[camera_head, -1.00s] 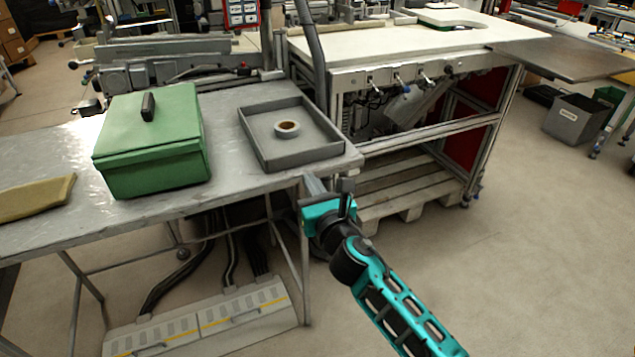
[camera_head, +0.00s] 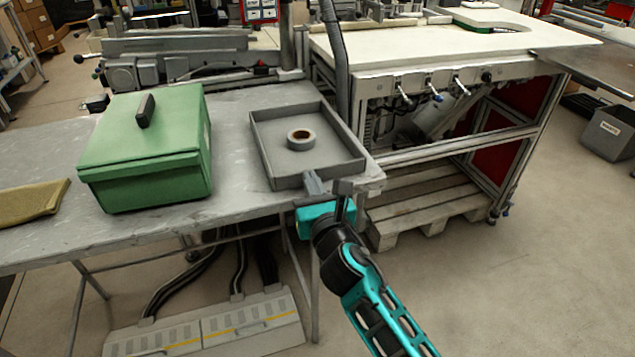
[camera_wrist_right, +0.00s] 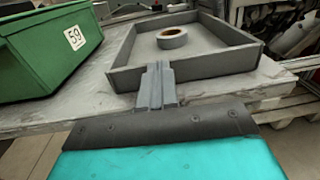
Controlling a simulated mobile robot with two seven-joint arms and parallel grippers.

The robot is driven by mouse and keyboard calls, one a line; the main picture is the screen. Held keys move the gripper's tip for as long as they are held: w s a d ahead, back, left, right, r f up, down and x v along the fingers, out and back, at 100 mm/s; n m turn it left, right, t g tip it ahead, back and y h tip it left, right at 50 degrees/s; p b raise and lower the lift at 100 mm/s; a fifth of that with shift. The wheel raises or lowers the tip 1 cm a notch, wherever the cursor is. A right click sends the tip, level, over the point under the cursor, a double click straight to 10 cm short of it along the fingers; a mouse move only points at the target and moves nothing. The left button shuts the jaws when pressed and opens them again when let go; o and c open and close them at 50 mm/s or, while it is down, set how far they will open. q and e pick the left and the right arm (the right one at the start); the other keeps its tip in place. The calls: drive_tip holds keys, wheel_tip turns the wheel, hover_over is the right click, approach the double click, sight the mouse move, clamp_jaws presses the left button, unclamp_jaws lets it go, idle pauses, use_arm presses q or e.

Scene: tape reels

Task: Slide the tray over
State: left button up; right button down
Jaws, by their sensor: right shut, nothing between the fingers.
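The grey tray (camera_head: 263,146) lies flat on the metal table near its right end, with a low wall all round. A tape reel (camera_head: 301,140) lies flat inside it. In the right wrist view the tray (camera_wrist_right: 225,78) and the reel (camera_wrist_right: 172,38) show just beyond my fingers. My right gripper (camera_head: 314,182) is shut and empty, with its fingertips at the tray's near wall. In the wrist view the shut fingers (camera_wrist_right: 157,75) overlap that wall; whether they touch it I cannot tell. My left gripper is not in view.
A green lidded box (camera_head: 150,150) stands left of the tray, with a bare strip of table (camera_head: 232,165) between them. A yellowish cloth-like item (camera_head: 30,199) lies at the far left. A white-topped workbench (camera_head: 450,55) stands close at the right.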

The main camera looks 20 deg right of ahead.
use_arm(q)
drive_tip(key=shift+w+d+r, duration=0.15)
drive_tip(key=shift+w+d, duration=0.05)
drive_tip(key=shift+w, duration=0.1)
use_arm(e)
drive_tip(key=shift+w, duration=0.15)
drive_tip(key=w, duration=0.2)
drive_tip(key=shift+w+r, duration=0.1)
drive_tip(key=shift+w, duration=0.75)
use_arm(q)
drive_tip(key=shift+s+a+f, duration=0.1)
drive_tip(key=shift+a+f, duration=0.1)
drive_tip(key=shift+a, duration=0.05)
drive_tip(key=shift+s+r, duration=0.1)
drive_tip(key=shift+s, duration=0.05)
use_arm(e)
drive_tip(key=shift+s, duration=0.1)
